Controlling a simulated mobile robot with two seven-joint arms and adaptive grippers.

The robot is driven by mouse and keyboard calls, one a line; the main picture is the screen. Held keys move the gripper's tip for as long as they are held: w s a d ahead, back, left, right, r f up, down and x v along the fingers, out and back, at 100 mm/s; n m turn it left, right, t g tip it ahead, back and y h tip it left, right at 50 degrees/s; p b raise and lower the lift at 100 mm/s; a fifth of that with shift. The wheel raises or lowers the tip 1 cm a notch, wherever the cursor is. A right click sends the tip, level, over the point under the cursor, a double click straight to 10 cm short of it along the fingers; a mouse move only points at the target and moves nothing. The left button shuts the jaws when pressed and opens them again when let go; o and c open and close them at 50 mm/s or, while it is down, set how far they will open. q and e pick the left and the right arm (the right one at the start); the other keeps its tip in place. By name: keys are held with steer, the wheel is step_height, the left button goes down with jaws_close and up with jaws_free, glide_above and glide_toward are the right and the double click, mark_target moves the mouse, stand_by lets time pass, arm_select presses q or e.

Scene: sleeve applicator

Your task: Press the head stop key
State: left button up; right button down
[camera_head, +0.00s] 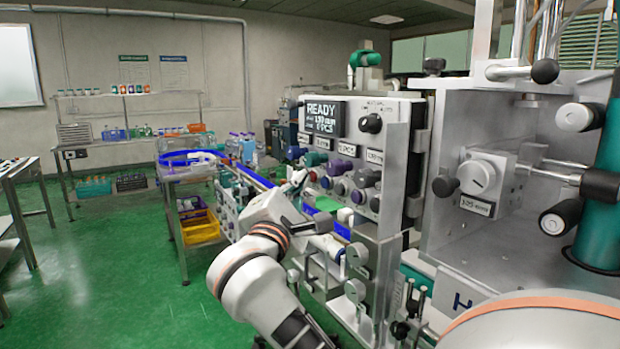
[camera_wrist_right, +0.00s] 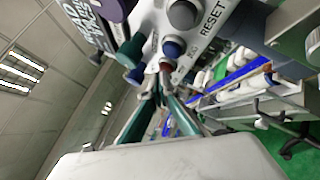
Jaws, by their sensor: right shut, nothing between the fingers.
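The grey control panel (camera_head: 357,115) shows a "READY" display (camera_head: 325,117) above rows of round keys. My right gripper (camera_head: 298,183) is shut and empty at the panel's left end, by the lower row of keys. In the right wrist view, its teal fingers (camera_wrist_right: 162,80) meet just in front of a small red key (camera_wrist_right: 165,65). I cannot tell whether they touch it. A blue key (camera_wrist_right: 173,48) and a grey key (camera_wrist_right: 184,14) by a "RESET" label follow in that row. No head stop label is legible. My left gripper is not in view.
Teal knobs (camera_wrist_right: 130,52) stick out close beside the fingers. A clear upright plate (camera_head: 392,185) stands right of the keys. A conveyor with a blue edge (camera_head: 255,178) runs behind my right gripper. Green floor (camera_head: 110,270) is free at left.

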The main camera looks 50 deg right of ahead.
steer(key=shift+w+a, duration=0.15)
steer(key=shift+a, duration=0.5)
steer(key=shift+w+a, duration=0.25)
steer(key=shift+a, duration=0.55)
steer(key=shift+w+a, duration=0.3)
steer(key=shift+a, duration=0.5)
steer(key=shift+w+a, duration=0.25)
steer(key=shift+a, duration=0.55)
